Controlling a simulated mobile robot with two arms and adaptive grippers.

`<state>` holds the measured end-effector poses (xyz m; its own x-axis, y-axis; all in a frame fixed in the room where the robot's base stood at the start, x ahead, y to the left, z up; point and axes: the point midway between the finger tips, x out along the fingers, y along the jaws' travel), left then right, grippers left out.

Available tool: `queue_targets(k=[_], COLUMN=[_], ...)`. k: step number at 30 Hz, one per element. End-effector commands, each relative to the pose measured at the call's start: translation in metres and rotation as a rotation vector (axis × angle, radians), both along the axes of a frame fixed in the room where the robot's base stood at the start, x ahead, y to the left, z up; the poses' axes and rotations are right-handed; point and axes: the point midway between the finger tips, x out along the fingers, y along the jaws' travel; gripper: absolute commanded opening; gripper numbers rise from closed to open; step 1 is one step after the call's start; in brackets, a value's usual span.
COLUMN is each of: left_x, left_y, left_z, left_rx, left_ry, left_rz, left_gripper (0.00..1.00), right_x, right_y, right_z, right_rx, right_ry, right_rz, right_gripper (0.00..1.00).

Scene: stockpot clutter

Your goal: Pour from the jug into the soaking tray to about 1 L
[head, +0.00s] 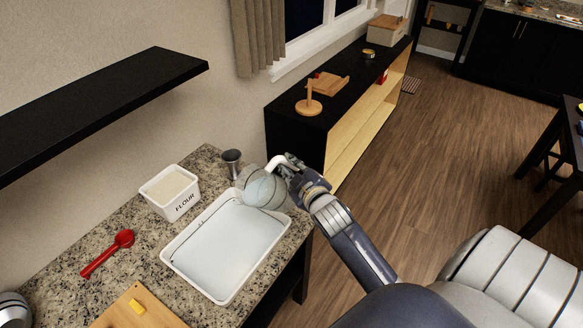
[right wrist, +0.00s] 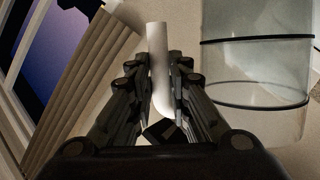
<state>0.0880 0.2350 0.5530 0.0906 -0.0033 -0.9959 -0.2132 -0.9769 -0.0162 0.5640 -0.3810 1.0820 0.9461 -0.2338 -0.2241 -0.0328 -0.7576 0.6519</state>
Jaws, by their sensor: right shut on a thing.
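The clear jug (head: 258,190) is tilted over the far right end of the white soaking tray (head: 170,262). Pale bluish liquid shows in the jug, and a pale bluish surface covers the tray's floor. I cannot make out a falling stream or the level against any mark. My right gripper (head: 284,167) is shut on the jug's white handle. In the right wrist view the handle (right wrist: 158,62) stands between the fingers (right wrist: 161,80), and the jug's clear wall (right wrist: 255,75) with dark bands is at the right.
A white flour container (head: 183,206) and a grey metal cup (head: 232,160) stand behind the tray. A red scoop (head: 108,253) lies to the left. A black shelf (head: 100,100) overhangs the counter's left part.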

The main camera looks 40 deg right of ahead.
Motion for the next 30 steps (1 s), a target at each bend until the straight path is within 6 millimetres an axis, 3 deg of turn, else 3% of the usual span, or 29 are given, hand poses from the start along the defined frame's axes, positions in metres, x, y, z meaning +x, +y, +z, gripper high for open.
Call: queue_targets(k=[30], left_x=[-0.0003], left_y=[0.0001], left_z=[-0.0072], left_rx=[0.000], left_ry=[0.000], left_rz=[0.000], left_gripper=[0.40], right_x=[0.0013], right_y=[0.0048], right_z=[0.0072], right_rx=[-0.062], right_ry=[-0.008], right_rz=[0.001], right_gripper=[0.00])
